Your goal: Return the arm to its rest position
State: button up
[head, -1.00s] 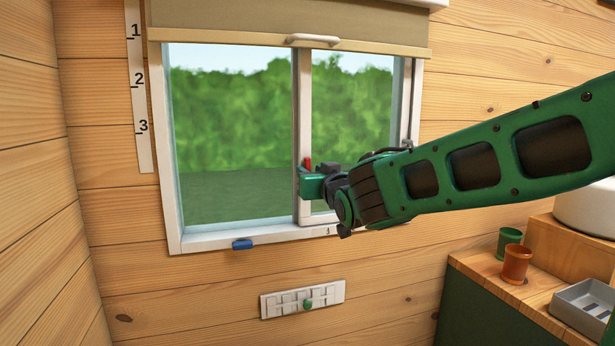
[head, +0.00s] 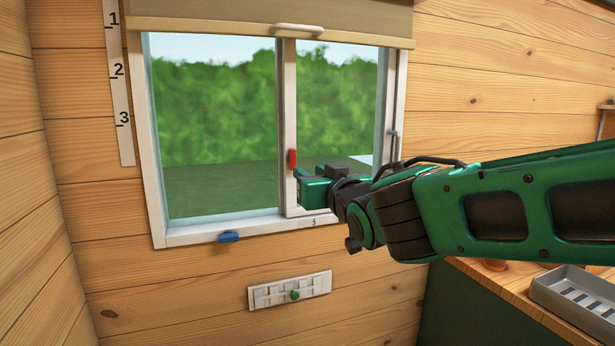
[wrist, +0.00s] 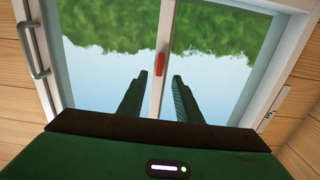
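My gripper (head: 300,184) is in front of the window's middle post (head: 289,110), just right of and below a red latch (head: 292,159). In the wrist view, its two green fingers (wrist: 156,88) are spread apart with nothing between them. The post and the red latch (wrist: 161,63) show beyond the fingers, apart from them as far as I can see. My green arm reaches in from the right edge of the head view, bent at the wrist.
A rolled blind (head: 230,18) hangs above the window. Below are a blue catch (head: 229,237) and a white slotted panel (head: 272,292) with a green knob (head: 295,295). A counter with a grey tray (head: 572,300) stands at lower right, under my arm.

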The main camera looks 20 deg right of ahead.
jog(key=s+d+f+m+g+h, duration=0.2)
jog(key=s+d+f+g, duration=0.25)
jog(key=d+f, duration=0.4)
jog(key=s+d+f+m+g+h, duration=0.1)
jog(key=s+d+f+m+g, duration=0.1)
jog(key=s+d+f+g, duration=0.45)
jog(key=s+f+m+g+y, duration=0.1)
jog(key=s+f+g, duration=0.2)
jog(key=s+f, duration=0.3)
jog(key=s+d+f+m+g+y, duration=0.1)
jog(key=s+f+g, duration=0.3)
jog(key=s, duration=1.1)
notch_tip(320, 180, down, 2)
jog(key=shift+d+f+y, duration=0.1)
jog(key=shift+d+y, duration=0.15)
jog(key=shift+y, duration=0.35)
jog(key=shift+s, duration=0.1)
